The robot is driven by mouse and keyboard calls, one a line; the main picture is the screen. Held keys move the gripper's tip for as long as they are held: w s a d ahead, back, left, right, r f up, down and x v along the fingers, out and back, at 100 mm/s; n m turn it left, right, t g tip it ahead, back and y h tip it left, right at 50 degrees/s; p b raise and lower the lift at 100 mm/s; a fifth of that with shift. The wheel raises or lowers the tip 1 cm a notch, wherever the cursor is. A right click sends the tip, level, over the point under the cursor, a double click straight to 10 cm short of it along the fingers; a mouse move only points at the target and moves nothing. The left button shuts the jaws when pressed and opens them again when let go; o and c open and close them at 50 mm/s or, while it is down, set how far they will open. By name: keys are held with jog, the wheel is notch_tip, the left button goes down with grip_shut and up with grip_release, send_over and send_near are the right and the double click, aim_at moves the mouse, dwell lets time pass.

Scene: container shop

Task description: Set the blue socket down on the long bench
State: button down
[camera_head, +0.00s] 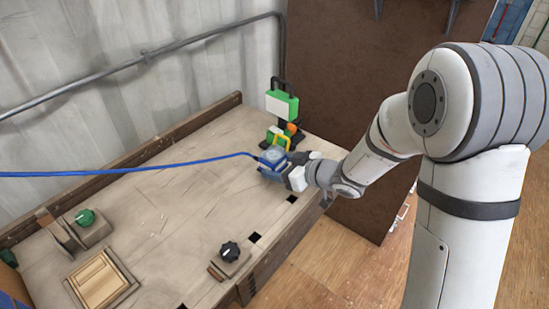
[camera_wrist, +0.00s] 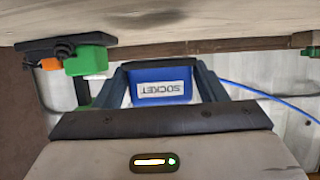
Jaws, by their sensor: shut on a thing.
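My gripper (camera_head: 284,165) is shut on the blue socket (camera_head: 272,156), over the right end of the long bench (camera_head: 165,200). In the wrist view, which looks upside down, the blue socket (camera_wrist: 161,85) sits between the two dark fingers and bears a white label reading SOCKET. A blue cable (camera_head: 120,171) runs from it to the left across the picture. I cannot tell whether the socket touches the bench top. My gripper hides part of its near side.
A green and black device with a white panel (camera_head: 280,104) stands behind the socket. On the bench are a black knob (camera_head: 229,252), a green knob (camera_head: 85,217) and a wooden tray (camera_head: 102,281). The bench's middle is clear. A pipe (camera_head: 145,58) runs along the wall.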

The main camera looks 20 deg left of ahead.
jog(key=shift+f+b, duration=0.45)
jog(key=shift+f, duration=1.55)
jog(key=shift+f, duration=0.15)
jog(key=shift+c, duration=1.4)
grip_release()
